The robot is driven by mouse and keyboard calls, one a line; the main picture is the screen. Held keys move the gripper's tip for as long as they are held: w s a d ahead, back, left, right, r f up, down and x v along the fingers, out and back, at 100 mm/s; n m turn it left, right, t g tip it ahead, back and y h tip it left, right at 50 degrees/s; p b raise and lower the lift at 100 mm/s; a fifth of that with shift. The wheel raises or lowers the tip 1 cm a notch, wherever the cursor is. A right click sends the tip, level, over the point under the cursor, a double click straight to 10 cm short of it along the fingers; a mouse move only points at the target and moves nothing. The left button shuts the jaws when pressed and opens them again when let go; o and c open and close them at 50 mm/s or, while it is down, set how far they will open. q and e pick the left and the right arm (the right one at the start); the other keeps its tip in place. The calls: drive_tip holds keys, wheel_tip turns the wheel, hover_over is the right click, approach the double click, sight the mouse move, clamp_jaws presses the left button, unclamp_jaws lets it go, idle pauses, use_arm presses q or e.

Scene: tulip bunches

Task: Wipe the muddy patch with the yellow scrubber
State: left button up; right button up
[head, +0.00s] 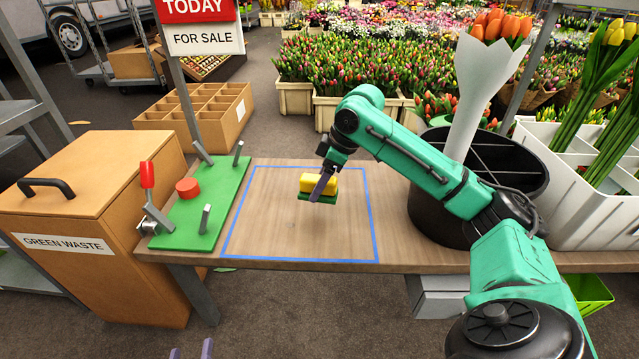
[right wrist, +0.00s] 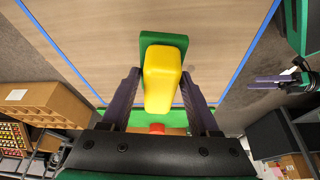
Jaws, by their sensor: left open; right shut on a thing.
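The yellow scrubber (head: 324,180), a yellow grip on a green pad, is in my right gripper (head: 320,188). In the right wrist view the scrubber (right wrist: 163,78) sits between the two purple fingers (right wrist: 161,76), which are shut on its yellow grip. It is over the blue-outlined square (head: 300,257) on the wooden table (head: 430,262) and seems raised off the wood. I cannot make out a muddy patch inside the outline. My left gripper (head: 191,351) is open and empty at the bottom edge of the head view, in front of the table.
A green board (head: 215,205) with metal clips, a red knob and a red-handled lever lies left of the square. A black bucket (head: 425,215) with a paper-wrapped tulip bunch (head: 490,75) stands to the right. A green-waste box (head: 95,200) is at far left.

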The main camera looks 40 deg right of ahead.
drive_tip(key=shift+r+p, duration=0.25)
drive_tip(key=shift+p, duration=0.05)
use_arm(q)
drive_tip(key=s+f+g, duration=0.3)
drive_tip(key=s+f, duration=0.3)
use_arm(e)
drive_tip(key=shift+r, duration=0.15)
drive_tip(key=shift+r+p, duration=0.35)
drive_tip(key=shift+p, duration=0.3)
drive_tip(key=shift+r+p, duration=0.6)
drive_tip(key=shift+p, duration=0.35)
use_arm(q)
drive_tip(key=shift+s+d+r+p, duration=0.1)
drive_tip(key=shift+d+r+p, duration=0.1)
drive_tip(key=shift+r, duration=0.85)
drive_tip(key=shift+s+d+r+p, duration=0.1)
drive_tip(key=shift+d+r+p, duration=0.05)
drive_tip(key=shift+r, duration=0.9)
use_arm(e)
drive_tip(key=shift+r, duration=0.15)
use_arm(q)
drive_tip(key=shift+s+f, duration=0.1)
drive_tip(key=shift+f, duration=0.05)
